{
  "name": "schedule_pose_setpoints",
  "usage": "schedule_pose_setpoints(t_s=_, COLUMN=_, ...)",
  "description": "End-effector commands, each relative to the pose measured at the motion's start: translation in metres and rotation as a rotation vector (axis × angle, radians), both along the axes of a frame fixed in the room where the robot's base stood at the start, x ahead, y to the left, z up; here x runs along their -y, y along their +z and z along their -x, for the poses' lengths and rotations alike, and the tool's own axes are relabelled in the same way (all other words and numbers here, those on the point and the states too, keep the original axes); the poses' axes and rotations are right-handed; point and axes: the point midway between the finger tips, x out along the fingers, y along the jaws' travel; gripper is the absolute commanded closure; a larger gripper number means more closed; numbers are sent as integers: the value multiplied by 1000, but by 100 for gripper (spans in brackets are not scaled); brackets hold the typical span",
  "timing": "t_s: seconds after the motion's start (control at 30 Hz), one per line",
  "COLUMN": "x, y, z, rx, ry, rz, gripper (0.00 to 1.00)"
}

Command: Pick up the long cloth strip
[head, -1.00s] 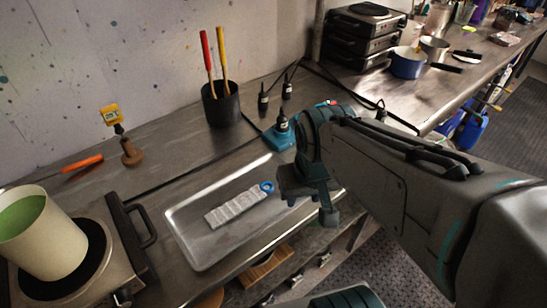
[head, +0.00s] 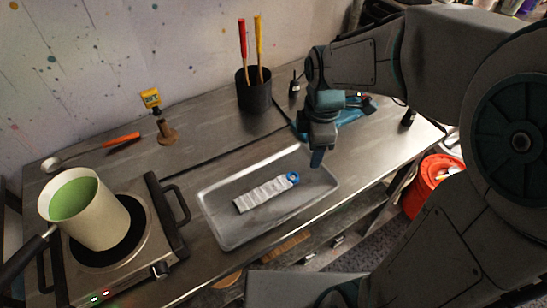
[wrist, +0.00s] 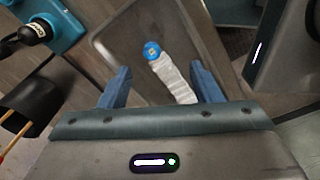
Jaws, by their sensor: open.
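The long cloth strip (head: 262,196) is pale grey-white and pleated, with a blue round piece (head: 293,178) at its right end. It lies in the shallow metal tray (head: 228,240) on the bench. My gripper (head: 317,158) is above the tray's right rear edge, pointing down and apart from the strip. In the wrist view my gripper (wrist: 160,82) is open and empty, with its two blue fingers spread.
A hotplate (head: 160,240) with a pot (head: 95,215) of green liquid stands left of the tray. A black holder (head: 256,95) with red and yellow handles stands behind. An orange bucket (head: 420,195) is below right.

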Motion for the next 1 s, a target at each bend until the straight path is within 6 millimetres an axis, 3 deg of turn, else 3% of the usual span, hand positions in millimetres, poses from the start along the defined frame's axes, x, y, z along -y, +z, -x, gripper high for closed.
schedule_pose_setpoints(t_s=0.1, x=-15, y=3, z=-12, rx=-24, ry=235, rz=19, gripper=42)
schedule_pose_setpoints(t_s=0.3, x=-29, y=0, z=-21, rx=-44, ry=468, rz=32, gripper=42)
schedule_pose_setpoints(t_s=0.47, x=-32, y=-13, z=-23, rx=-51, ry=515, rz=35, gripper=42)
schedule_pose_setpoints(t_s=0.8, x=-31, y=-76, z=-23, rx=-50, ry=514, rz=35, gripper=42)
schedule_pose_setpoints(t_s=1.0, x=-31, y=-88, z=-23, rx=-47, ry=513, rz=36, gripper=42)
